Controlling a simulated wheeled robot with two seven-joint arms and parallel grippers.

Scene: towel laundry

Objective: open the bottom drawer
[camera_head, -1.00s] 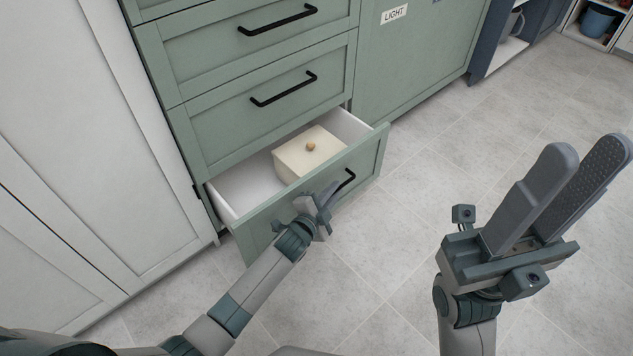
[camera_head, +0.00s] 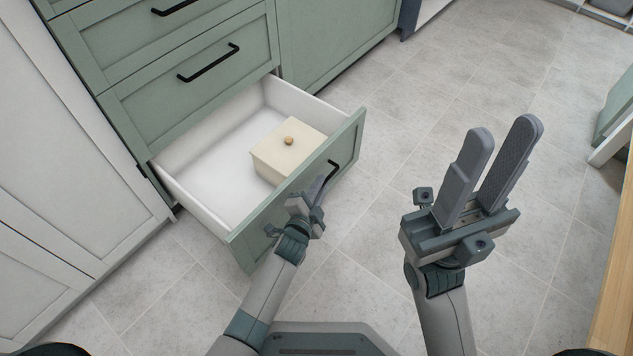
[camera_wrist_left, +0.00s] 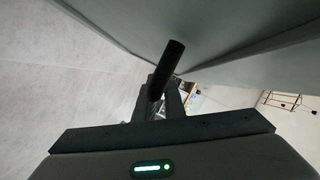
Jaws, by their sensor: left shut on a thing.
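The bottom drawer (camera_head: 345,137) of the green cabinet is pulled well out, showing its white inside. A cream box (camera_head: 270,160) with a round knob on its lid sits in it, towards the front. My left gripper (camera_head: 317,190) is at the drawer front, shut on the black drawer handle (camera_head: 334,168). In the left wrist view the dark handle (camera_wrist_left: 165,68) runs into the jaws, close to the drawer front. The handle's gripped part is partly hidden by the fingers. My right gripper (camera_head: 497,165) points up over the floor, its two fingers apart and empty.
Closed green drawers (camera_head: 190,85) with black handles are above the open one. White cabinet doors (camera_head: 60,170) stand at the left. A wooden edge (camera_head: 615,290) is at the lower right. Tiled floor (camera_head: 370,240) is clear between the drawer and my right arm.

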